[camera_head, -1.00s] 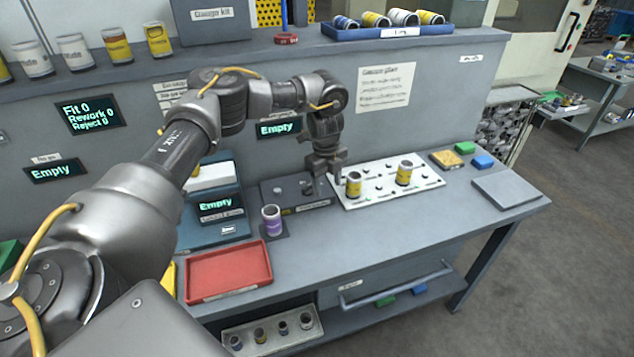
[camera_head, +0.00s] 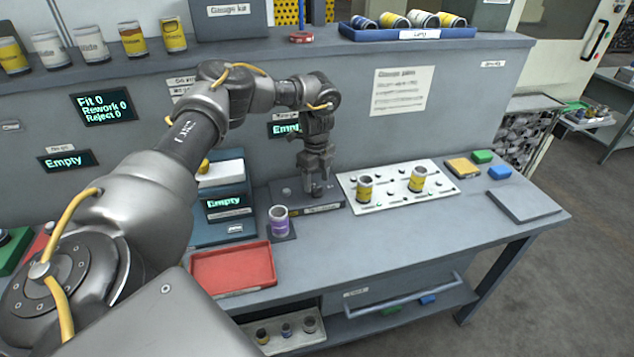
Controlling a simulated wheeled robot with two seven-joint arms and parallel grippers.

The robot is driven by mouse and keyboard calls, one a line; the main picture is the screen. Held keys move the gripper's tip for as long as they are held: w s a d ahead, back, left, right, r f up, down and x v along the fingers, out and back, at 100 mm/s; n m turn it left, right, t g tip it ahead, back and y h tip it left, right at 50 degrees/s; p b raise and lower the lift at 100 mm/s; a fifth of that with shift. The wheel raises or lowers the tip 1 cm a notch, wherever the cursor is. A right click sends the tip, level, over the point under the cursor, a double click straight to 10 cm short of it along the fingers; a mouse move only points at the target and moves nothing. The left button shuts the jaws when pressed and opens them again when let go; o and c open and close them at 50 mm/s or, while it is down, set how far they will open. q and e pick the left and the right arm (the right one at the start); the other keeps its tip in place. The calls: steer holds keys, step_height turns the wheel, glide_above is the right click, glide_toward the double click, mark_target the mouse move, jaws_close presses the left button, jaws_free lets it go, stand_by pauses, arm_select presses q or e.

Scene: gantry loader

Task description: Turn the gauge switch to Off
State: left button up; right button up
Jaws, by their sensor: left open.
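A low dark grey box (camera_head: 334,204) with a label along its front edge stands on the bench. A small round button (camera_head: 287,191) shows on its top left. My left gripper (camera_head: 318,190) points down at the top of this box, with its jaws open. The switch knob is at least partly hidden behind the fingers, so I cannot read its setting or tell whether they touch it. My right gripper is not in view.
A white board (camera_head: 395,196) with two yellow-banded cans stands right of the box. A purple-banded can (camera_head: 279,220) stands close at its left front. A red tray (camera_head: 232,268) lies front left.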

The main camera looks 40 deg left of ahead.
mark_target(317, 191)
arm_select(q)
steer(key=shift+f, duration=1.2)
steer(key=c, duration=1)
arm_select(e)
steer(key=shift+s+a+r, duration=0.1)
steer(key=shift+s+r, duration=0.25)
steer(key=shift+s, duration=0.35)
